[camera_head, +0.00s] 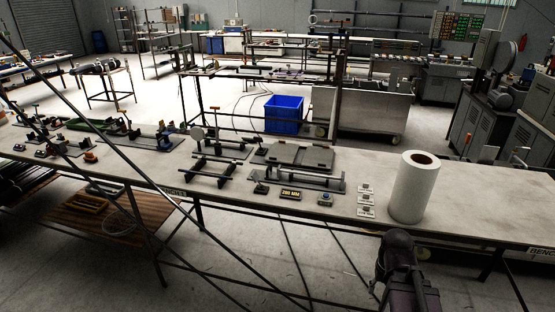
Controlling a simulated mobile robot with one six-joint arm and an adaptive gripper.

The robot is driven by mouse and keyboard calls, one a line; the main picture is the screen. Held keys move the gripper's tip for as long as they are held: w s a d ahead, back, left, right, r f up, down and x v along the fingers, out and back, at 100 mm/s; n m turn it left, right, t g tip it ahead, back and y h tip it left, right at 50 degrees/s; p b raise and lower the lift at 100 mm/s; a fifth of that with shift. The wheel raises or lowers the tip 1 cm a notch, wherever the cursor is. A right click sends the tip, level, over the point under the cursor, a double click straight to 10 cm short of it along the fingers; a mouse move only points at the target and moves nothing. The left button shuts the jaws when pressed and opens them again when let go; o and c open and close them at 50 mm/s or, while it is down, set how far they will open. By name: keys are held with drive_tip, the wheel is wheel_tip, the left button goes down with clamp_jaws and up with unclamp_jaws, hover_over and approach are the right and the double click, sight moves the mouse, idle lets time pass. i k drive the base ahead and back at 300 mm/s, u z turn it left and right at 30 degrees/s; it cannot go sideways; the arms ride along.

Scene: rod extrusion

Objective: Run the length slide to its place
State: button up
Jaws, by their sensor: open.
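A long grey fixture (318,184) with a rail and small upright parts lies on the bench, right of the middle. It looks like the length stop, but which part is the length slide is too small to tell. A dark sign with yellow lettering (290,194), seemingly reading 280 MM, stands in front of it. A small dark block with a knob (261,188) is left of the sign, and a small block with a blue top (326,199) is right of it. My gripper is not in view; only a dark part of my arm shows at the lower right.
A tall white roll (414,187) stands on the bench (480,205) right of several small labelled plates (366,200). A flat grey tray (299,155) lies behind the fixture, and a dark frame with bars (212,171) lies left. The bench right of the roll is clear.

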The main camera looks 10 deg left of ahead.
sight(271, 175)
drive_tip(key=i, duration=1.35)
